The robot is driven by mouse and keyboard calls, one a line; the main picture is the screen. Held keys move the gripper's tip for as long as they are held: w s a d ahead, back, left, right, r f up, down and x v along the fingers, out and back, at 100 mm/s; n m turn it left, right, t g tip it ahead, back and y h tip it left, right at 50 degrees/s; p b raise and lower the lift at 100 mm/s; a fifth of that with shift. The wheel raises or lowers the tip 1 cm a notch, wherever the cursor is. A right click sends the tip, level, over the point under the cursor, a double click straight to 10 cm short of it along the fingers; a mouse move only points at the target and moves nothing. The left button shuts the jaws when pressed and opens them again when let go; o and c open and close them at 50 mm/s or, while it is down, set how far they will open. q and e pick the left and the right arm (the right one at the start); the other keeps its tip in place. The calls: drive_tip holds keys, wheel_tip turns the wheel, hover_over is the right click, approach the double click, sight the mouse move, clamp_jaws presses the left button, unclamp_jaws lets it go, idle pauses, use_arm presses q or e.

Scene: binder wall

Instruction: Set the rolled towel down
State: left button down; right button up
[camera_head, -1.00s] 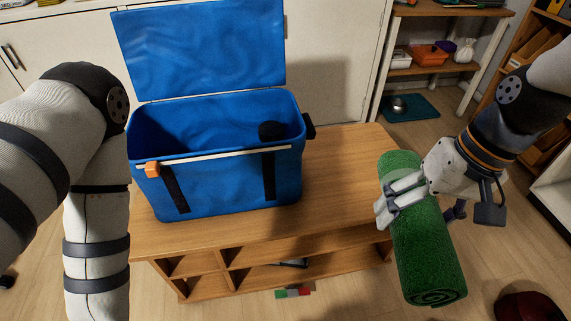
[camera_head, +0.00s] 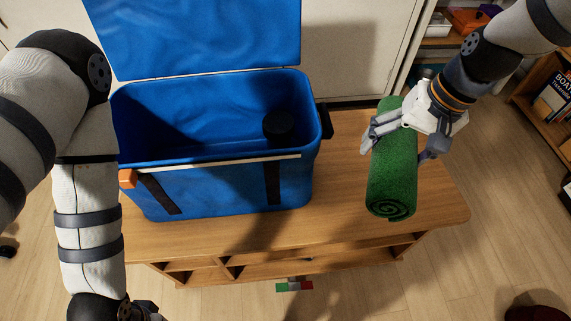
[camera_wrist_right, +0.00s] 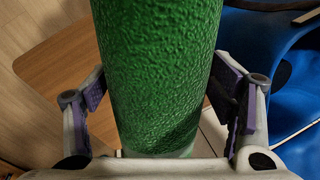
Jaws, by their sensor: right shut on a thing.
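The rolled green towel (camera_head: 392,185) is over the right part of the wooden bench (camera_head: 345,215), to the right of the blue box. Its spiral end faces the front of the bench. My right gripper (camera_head: 400,143) is shut around the roll, a finger on each side. The wrist view shows the towel (camera_wrist_right: 155,60) between the two purple-padded fingers (camera_wrist_right: 160,98). The towel looks held above the bench top, but the gap is hard to judge. Only a bit of my left gripper (camera_head: 140,311) shows at the bottom left, and its fingers are not clear.
An open blue box (camera_head: 225,185) with its lid raised stands on the left and middle of the bench, with a dark round thing (camera_head: 279,127) inside. The bench top right of the box is bare.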

drive_tip(key=w+d+f+m+t+b, duration=0.15)
drive_tip(key=w+d+f+m, duration=0.25)
drive_tip(key=w+f, duration=0.6)
use_arm(q)
drive_tip(key=shift+g, duration=0.9)
drive_tip(key=s+f+b, duration=0.1)
drive_tip(key=s+f, duration=0.3)
drive_tip(key=shift+f+b, duration=0.2)
drive_tip(key=shift+b, duration=0.15)
use_arm(e)
drive_tip(key=shift+g+h, duration=0.25)
drive_tip(key=shift+h, duration=0.05)
drive_tip(key=f, duration=0.3)
drive_tip(key=s+f, duration=0.1)
drive_tip(key=f, duration=0.7)
drive_tip(key=shift+s+d+f, duration=0.1)
drive_tip(key=shift+s+f, duration=0.15)
drive_tip(key=shift+s, duration=0.1)
drive_tip(key=shift+f, duration=0.25)
drive_tip(key=o, duration=1.3)
drive_tip(key=shift+r, duration=0.1)
use_arm(q)
drive_tip(key=shift+f, duration=0.1)
use_arm(e)
drive_tip(key=shift+o, duration=0.3)
